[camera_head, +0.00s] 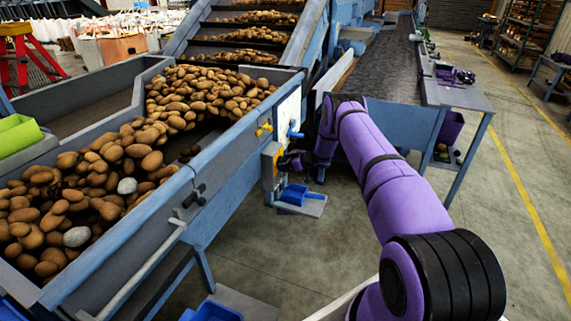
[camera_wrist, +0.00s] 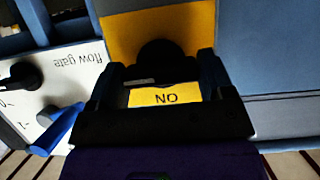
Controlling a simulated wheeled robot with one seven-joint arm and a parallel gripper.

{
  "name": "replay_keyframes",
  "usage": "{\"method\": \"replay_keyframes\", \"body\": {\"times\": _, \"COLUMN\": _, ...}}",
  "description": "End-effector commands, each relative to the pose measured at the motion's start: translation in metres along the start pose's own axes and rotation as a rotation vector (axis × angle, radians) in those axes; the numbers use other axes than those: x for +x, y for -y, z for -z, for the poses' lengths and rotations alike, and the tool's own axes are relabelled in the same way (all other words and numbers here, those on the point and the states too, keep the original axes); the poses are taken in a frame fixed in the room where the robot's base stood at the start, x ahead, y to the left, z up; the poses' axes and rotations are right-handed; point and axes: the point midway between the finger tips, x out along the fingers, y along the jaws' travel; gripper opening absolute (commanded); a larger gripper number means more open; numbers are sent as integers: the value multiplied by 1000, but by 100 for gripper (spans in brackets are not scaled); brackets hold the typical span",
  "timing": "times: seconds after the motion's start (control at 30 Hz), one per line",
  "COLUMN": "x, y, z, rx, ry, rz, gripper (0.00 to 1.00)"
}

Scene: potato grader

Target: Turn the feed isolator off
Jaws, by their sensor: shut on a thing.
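The feed isolator (camera_wrist: 125,35) is a yellow plate with a round black knob (camera_wrist: 160,52), seen upside down in the wrist view. A yellow label reading "ON" (camera_wrist: 165,97) shows between my fingers. My gripper (camera_wrist: 161,66) has one dark finger on each side of the knob and is shut on it. The knob's pointer is largely hidden, so I cannot tell its exact angle. In the head view my gripper (camera_head: 288,161) is small and dark against the yellowish isolator box (camera_head: 269,165) on the hopper's side.
A white "flow gate" panel (camera_wrist: 75,85) with a black knob (camera_wrist: 22,77) and a blue lever (camera_wrist: 58,128) lies close beside my gripper. The hopper (camera_head: 225,125) holds many potatoes. A blue scoop-like thing (camera_head: 295,194) is below the box. Open floor (camera_head: 290,250) lies in front.

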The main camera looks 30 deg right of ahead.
Motion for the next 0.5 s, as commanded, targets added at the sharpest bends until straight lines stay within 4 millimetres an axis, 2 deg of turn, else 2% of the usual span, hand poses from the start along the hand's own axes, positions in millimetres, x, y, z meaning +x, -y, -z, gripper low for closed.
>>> {"method": "replay_keyframes", "body": {"times": 0.5, "x": -1, "y": 0, "z": -1, "rx": 47, "ry": 1, "rz": 18, "gripper": 51}}
